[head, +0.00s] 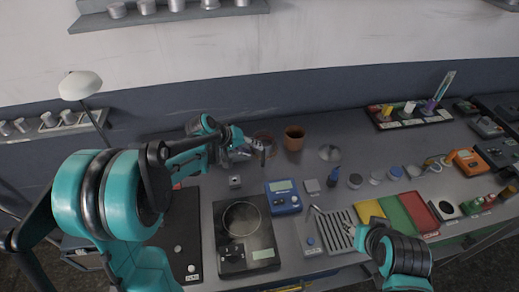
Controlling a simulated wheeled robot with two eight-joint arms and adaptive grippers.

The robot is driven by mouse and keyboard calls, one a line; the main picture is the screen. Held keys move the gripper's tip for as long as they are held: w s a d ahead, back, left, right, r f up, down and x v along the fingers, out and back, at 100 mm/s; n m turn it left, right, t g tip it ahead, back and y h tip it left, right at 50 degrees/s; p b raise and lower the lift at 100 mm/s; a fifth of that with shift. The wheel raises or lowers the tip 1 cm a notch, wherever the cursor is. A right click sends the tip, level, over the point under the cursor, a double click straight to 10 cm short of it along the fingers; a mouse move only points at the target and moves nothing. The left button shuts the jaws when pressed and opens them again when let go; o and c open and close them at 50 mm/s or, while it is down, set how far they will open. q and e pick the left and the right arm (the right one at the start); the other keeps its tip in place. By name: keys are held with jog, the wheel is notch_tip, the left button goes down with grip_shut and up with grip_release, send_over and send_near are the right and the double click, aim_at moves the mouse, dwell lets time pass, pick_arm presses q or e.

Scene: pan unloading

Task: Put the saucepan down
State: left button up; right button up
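My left gripper (258,150) reaches over the back of the grey bench, left of a brown pot (293,138). A round, brownish-rimmed vessel (263,136), possibly the saucepan, shows partly behind the gripper's fingers. Fingers and vessel overlap at small size, so I cannot tell whether the gripper holds it or whether it touches the bench. A round dark ring or shallow pan (241,218) lies on a black device with a display (232,258) at the front. My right gripper (366,234) is low at the front, beside a slotted grey tray (335,230); its finger opening is unclear.
A blue meter (283,197) stands right of the black device. Yellow, green and red mats (394,213) lie to the right, with several small jars behind them. An orange meter (467,160) is farther right. Some bench (340,125) behind the brown pot is bare.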

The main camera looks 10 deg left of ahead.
pick_arm(q)
jog(key=s+r+m+y, duration=0.2)
jog(key=s+r, duration=0.1)
jog(key=s, duration=0.9)
jog(key=s+a+r+m+t+y, duration=0.1)
jog(key=s+r+y, duration=0.2)
jog(key=s, duration=1)
jog(key=shift+s+m+p, duration=0.2)
jog(key=shift+m+p, duration=0.1)
jog(key=shift+m, duration=0.1)
jog(key=shift+a, duration=0.1)
